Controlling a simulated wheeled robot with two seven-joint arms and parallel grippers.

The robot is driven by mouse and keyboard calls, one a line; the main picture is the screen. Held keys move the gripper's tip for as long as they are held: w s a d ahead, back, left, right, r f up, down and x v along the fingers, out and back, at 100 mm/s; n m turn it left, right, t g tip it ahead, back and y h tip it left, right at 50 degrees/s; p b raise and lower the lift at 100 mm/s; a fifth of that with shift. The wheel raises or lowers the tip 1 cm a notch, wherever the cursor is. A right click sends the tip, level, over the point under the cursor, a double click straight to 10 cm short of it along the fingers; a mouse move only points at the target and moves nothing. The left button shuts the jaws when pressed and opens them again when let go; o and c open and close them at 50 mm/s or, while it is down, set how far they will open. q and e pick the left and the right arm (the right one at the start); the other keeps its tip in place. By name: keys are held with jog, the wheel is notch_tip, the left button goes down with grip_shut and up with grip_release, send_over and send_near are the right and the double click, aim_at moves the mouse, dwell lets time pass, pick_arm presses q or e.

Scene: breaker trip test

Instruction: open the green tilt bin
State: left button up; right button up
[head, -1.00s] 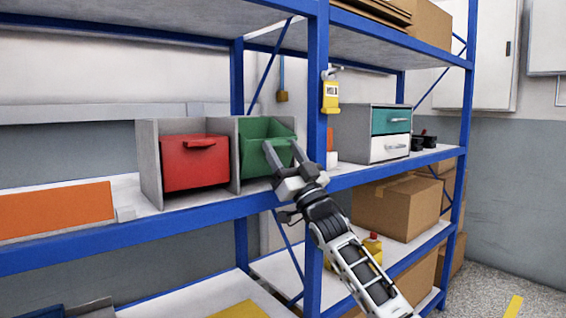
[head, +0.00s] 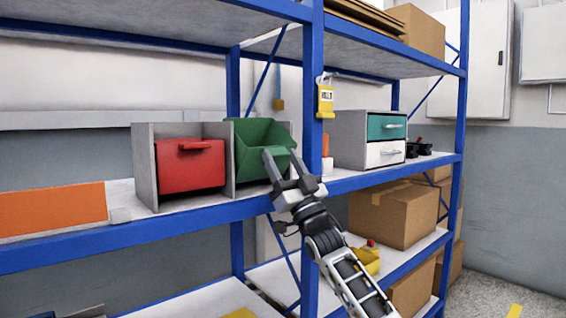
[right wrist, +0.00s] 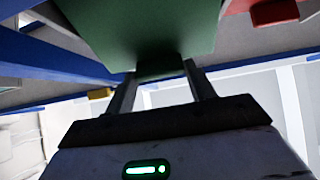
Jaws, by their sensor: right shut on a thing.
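The green tilt bin (head: 262,143) sits in the right compartment of a grey housing on the blue shelf rack. It is tilted forward, with its open top showing. My right gripper (head: 281,166) is at the bin's front, its two fingers reaching up to it. In the right wrist view the green bin (right wrist: 150,30) fills the top, and the fingers (right wrist: 160,75) are shut on its green handle (right wrist: 160,68). My left gripper is not in view.
A red bin (head: 190,168) stands upright in the compartment to the left. A grey drawer unit (head: 357,140) stands beyond the post. The space in front of the shelf is free.

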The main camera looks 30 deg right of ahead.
jog(key=shift+w+f, duration=0.15)
jog(key=shift+f, duration=0.2)
jog(key=o, duration=1.4)
jog(key=shift+r, duration=0.1)
jog(key=b+v, duration=0.1)
jog(key=v, duration=1.5)
jog(key=shift+b, duration=0.35)
jog(key=shift+r, duration=0.1)
